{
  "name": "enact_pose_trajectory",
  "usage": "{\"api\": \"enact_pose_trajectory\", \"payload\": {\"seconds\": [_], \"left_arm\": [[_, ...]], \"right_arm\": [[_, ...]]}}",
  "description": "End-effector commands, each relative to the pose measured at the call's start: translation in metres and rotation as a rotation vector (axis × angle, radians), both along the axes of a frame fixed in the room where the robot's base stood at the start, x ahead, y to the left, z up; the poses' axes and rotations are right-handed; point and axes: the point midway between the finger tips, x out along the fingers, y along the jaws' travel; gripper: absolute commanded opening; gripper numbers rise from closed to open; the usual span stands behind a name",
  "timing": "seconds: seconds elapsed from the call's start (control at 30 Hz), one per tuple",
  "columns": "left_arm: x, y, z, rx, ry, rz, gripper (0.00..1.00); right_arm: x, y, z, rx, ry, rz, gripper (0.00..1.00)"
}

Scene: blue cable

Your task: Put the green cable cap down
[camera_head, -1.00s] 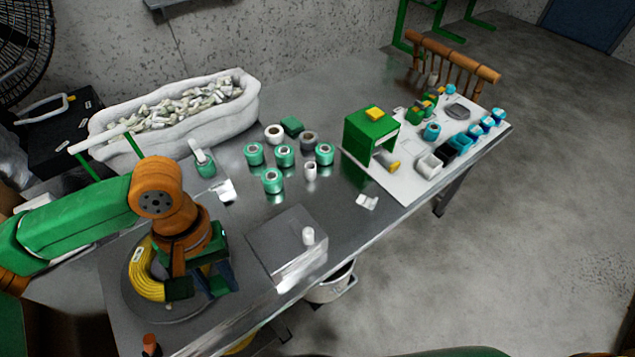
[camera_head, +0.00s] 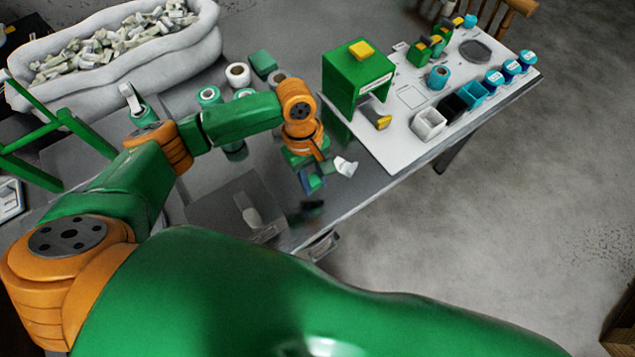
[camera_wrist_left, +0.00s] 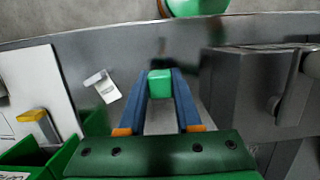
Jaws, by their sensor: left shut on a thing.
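In the left wrist view the green cable cap (camera_wrist_left: 160,83) is a small green block. It sits between the blue fingers of my left gripper (camera_wrist_left: 161,90), which is shut on it, over the grey metal table. In the head view my left gripper (camera_head: 312,184) points down near the table's front edge, to the right of the grey box and beside a small white piece (camera_head: 345,166). My right gripper is not in view.
The grey box (camera_head: 205,215) stands left of the gripper. A green stand (camera_head: 345,72) and white board (camera_head: 400,145) with small bins are to the right. Several green spools (camera_head: 209,95) stand behind my arm. A white tub (camera_head: 205,50) is at back left.

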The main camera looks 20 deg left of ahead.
Motion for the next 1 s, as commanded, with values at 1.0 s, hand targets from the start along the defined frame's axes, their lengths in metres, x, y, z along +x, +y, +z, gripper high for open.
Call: {"api": "enact_pose_trajectory", "payload": {"seconds": [1.0], "left_arm": [[0.014, 0.002, -0.063, 0.002, 0.005, 0.001, 0.0]], "right_arm": [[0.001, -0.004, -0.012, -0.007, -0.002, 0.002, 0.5]]}}
